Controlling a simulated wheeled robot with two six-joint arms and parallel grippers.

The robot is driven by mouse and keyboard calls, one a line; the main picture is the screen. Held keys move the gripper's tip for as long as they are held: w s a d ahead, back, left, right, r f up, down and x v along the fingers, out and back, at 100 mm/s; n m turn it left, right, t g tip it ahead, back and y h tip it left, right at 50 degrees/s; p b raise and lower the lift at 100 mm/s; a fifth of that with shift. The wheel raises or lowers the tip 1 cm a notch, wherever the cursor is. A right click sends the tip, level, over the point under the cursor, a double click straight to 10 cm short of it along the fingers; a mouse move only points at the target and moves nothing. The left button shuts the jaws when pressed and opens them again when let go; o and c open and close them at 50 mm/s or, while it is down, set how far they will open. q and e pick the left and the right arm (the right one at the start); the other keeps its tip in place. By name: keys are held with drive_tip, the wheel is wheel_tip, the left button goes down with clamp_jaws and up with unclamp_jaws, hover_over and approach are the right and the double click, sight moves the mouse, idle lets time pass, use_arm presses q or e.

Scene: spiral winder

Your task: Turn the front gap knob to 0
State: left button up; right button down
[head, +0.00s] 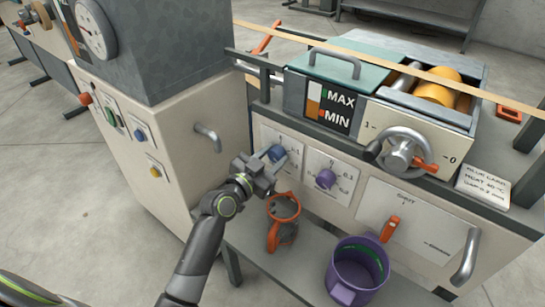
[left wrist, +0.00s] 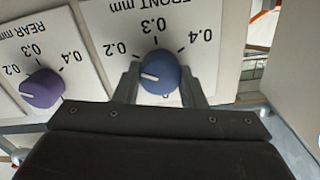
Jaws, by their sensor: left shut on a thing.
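The blue front gap knob (left wrist: 158,73) is on a white dial plate (left wrist: 205,20) marked FRONT mm, which appears upside down in the left wrist view. Its white pointer mark points left and slightly up there, below the 0.2 mark. In the head view the knob (head: 277,153) is partly covered by my left gripper (head: 272,160). My left gripper (left wrist: 160,88) has one finger on each side of the knob and is shut on it. The purple rear knob (left wrist: 41,88) is beside it, untouched. My right gripper is in neither view.
Below the panel, a shelf (head: 250,240) holds an orange-rimmed item (head: 283,215) and a purple container (head: 357,272). A bent handle (head: 208,137) juts from the cabinet left of the knob. An orange lever (head: 389,229) is farther right.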

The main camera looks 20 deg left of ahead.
use_arm(q)
drive_tip(key=shift+n+p, duration=0.35)
drive_tip(key=shift+n, duration=1.25)
drive_tip(key=n+p, duration=0.2)
drive_tip(key=n, duration=0.4)
drive_tip(key=n+p, duration=0.1)
drive_tip(key=n, duration=0.3)
drive_tip(key=shift+a+n, duration=0.1)
drive_tip(key=shift+n, duration=0.3)
drive_tip(key=n+p, duration=0.1)
drive_tip(key=n, duration=0.1)
drive_tip(key=shift+n, duration=0.4)
drive_tip(key=n+p, duration=0.1)
drive_tip(key=n, duration=0.2)
drive_tip(key=shift+f+n, duration=0.1)
drive_tip(key=shift+n, duration=0.2)
drive_tip(key=shift+n+p, duration=0.55)
drive_tip(key=shift+n, duration=0.65)
drive_tip(key=shift+f+n, duration=0.1)
drive_tip(key=shift+n, duration=0.4)
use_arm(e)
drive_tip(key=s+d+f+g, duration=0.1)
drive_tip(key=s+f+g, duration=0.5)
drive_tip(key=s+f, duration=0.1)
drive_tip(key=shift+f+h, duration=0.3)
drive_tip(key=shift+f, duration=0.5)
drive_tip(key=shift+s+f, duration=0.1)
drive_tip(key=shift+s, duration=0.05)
